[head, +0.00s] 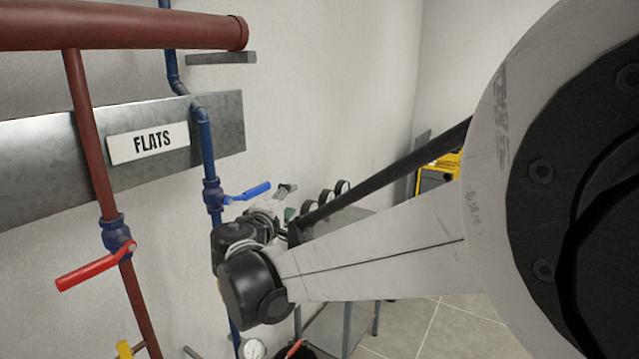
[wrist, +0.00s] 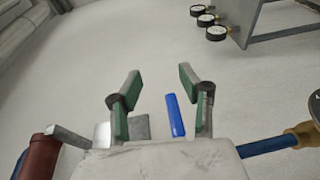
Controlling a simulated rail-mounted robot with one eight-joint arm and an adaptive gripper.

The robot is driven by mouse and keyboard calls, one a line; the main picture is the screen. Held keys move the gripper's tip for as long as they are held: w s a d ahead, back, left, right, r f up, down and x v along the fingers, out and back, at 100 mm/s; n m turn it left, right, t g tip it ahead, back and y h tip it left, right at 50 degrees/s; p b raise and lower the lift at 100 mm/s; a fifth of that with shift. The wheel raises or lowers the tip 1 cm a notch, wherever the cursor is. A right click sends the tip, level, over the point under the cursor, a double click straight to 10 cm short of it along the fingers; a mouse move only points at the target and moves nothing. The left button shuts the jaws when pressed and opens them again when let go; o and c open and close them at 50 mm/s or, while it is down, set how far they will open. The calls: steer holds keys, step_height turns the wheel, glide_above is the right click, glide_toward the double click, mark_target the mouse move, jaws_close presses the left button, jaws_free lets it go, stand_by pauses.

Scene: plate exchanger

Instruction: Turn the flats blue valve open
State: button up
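The flats blue valve (head: 212,193) sits on a vertical blue pipe (head: 207,145), right of the plate marked FLATS (head: 148,142). Its blue handle (head: 250,191) sticks out to the right, across the pipe. My gripper (head: 286,201) is just right of the handle in the head view, partly hidden by my arm. In the wrist view my gripper (wrist: 160,80) has its two green-padded fingers wide apart. The blue handle (wrist: 175,115) shows between them, closer to the right finger, with a gap visible on both sides. Whether it lies at finger depth I cannot tell.
A red pipe with a red-handled valve (head: 95,272) stands to the left. A thick red pipe (head: 120,26) crosses above. Several round gauges (head: 326,199) sit on a grey table at the right. A yellow handle (head: 127,350) is low at the left.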

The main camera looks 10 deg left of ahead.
steer(key=n+t+y, duration=0.1)
steer(key=n+y, duration=0.1)
glide_toward(255, 194)
steer(key=w, duration=0.6)
steer(key=w+p, duration=0.1)
steer(key=w, duration=0.5)
steer(key=shift+w+d, duration=0.15)
steer(key=shift+d, duration=0.05)
jaws_close()
